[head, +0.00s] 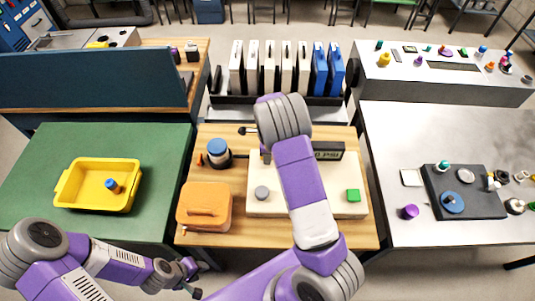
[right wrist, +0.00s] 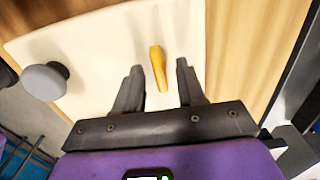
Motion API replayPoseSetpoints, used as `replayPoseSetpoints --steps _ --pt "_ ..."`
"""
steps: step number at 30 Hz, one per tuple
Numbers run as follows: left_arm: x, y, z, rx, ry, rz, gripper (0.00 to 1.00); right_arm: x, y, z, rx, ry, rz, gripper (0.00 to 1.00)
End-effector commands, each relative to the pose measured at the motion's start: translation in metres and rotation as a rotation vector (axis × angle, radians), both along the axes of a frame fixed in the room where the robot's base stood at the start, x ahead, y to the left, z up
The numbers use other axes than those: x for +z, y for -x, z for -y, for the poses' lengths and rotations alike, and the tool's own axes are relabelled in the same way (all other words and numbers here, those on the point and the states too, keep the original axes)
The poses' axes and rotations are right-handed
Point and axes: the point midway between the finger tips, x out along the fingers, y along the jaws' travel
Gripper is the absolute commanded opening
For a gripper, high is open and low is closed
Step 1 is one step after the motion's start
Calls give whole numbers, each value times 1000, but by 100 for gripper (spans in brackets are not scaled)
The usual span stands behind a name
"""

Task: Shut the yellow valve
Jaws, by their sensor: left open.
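The yellow valve (right wrist: 158,68) shows in the right wrist view as a slim yellow handle on a cream panel (right wrist: 100,50). My right gripper (right wrist: 158,82) is open, with its two dark fingers on either side of the handle and a gap to each finger. In the head view my right arm hides the valve and most of that gripper; the cream panel (head: 285,208) lies on the wooden table there. My left gripper (head: 191,280) is open and empty near the bottom of the head view, away from the panel.
The panel also has a grey knob (head: 262,193), a green button (head: 353,195) and a dark display (head: 328,151). An orange case (head: 204,206) and a blue-capped jar (head: 218,153) stand left of it. A yellow tray (head: 66,190) sits on the green table.

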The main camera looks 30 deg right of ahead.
Motion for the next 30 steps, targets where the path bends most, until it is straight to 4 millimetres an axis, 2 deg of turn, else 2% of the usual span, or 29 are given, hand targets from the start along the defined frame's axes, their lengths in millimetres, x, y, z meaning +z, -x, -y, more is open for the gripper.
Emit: replayPoseSetpoints --steps 5,12,16,21,30 --pt "2 0 0 0 0 0 43 13 -1 0 1 -1 3 39" --pt "8 0 0 0 0 0 43 55 -1 0 1 0 4 39" --pt "10 0 0 0 0 0 43 70 -1 0 0 0 2 39" --pt "11 0 0 0 0 0 43 76 0 0 -1 -1 1 39" --pt "11 0 0 0 0 0 43 76 0 0 0 0 0 39"
